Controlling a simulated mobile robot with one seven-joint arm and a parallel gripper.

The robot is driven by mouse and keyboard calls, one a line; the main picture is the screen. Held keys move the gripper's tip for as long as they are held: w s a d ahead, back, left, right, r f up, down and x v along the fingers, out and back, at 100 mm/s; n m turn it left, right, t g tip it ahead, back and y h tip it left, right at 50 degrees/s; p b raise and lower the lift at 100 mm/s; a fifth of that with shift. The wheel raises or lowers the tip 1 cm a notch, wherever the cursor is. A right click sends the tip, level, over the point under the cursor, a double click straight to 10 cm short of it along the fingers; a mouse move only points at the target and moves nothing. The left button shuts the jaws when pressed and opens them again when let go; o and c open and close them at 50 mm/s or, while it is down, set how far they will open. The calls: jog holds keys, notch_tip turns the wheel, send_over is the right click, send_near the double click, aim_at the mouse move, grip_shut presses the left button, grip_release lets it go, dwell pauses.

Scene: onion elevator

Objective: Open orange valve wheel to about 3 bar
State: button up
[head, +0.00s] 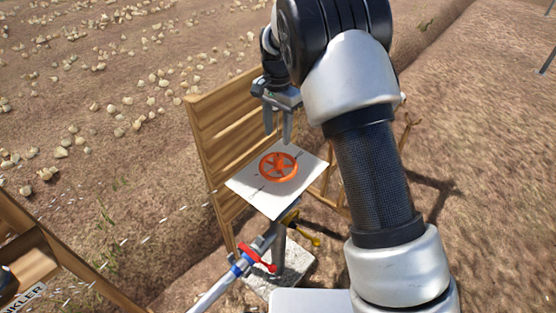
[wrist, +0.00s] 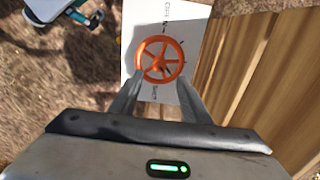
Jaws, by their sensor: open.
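The orange valve wheel (head: 278,166) is a spoked ring lying on a white marked plate (head: 268,203) in the middle of the head view. My gripper (head: 279,140) is above the wheel, pointing down, with its two fingers apart and nothing between them. In the wrist view the wheel (wrist: 160,59) shows just beyond and between the open fingertips (wrist: 158,80). I cannot tell whether the fingers touch it. The plate (wrist: 144,12) carries dark markings and some lettering that is too small to read fully. No pressure reading is legible.
A wooden slatted panel (head: 213,130) stands beside the plate; its slats also show in the wrist view (wrist: 262,65). Below are a pipe (head: 212,293) with a red handle (head: 258,258) and a yellow handle (head: 302,232). Onions lie on the soil at left.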

aim_at(278, 158)
notch_tip(278, 158, down, 12)
jog(key=shift+f, duration=0.2)
jog(key=c, duration=1)
